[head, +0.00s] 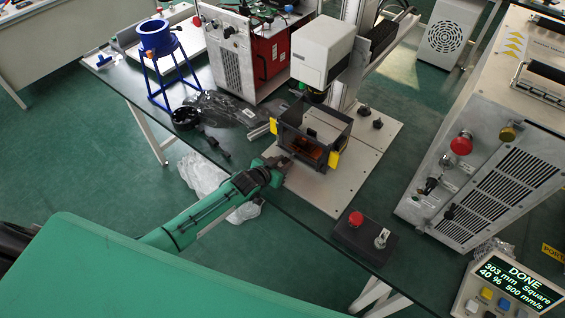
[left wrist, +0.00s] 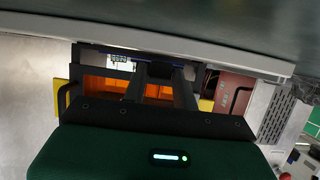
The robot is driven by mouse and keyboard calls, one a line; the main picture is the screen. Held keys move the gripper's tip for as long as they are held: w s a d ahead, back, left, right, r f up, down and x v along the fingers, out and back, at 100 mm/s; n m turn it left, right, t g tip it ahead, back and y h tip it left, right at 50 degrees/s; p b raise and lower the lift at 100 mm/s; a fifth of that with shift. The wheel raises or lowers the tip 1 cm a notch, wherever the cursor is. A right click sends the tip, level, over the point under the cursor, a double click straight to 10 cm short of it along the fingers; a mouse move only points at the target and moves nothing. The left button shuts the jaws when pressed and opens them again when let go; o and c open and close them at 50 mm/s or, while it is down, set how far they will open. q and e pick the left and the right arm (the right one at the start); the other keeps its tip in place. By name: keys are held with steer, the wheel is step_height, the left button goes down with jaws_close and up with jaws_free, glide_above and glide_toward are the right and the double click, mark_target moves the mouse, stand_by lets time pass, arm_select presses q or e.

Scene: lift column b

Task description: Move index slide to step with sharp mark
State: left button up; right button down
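A dark box-like enclosure (head: 312,133) with yellow side tabs and orange panes stands on the pale base plate (head: 330,190), under the white head (head: 322,50) on the lift column. I cannot make out the index slide or any step marks on it. My left gripper (head: 281,161) is just in front of the enclosure's near left corner, low over the plate. In the left wrist view, its two dark fingers (left wrist: 166,88) stand apart, with the orange pane (left wrist: 98,86) behind them. Contact is hidden. My right gripper is not in view.
A control box (head: 512,290) at lower right reads DONE, 303 mm, Square, 40 %, 500 mm/s. A black box with a red button (head: 356,218) sits at the table's front edge. The plate's front part is clear.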

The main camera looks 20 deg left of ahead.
arm_select(q)
jaws_close()
steer(key=shift+s+d+r+p, duration=0.1)
steer(key=shift+s+d+p, duration=0.1)
steer(key=shift+d, duration=0.25)
steer(key=shift+s+d+p, duration=0.1)
steer(key=shift+s+d, duration=0.05)
steer(key=shift+d, duration=0.3)
steer(key=shift+s+d, duration=0.15)
steer(key=shift+d, duration=0.25)
steer(key=shift+o, duration=2.4)
jaws_free()
steer(key=shift+s+a, duration=0.1)
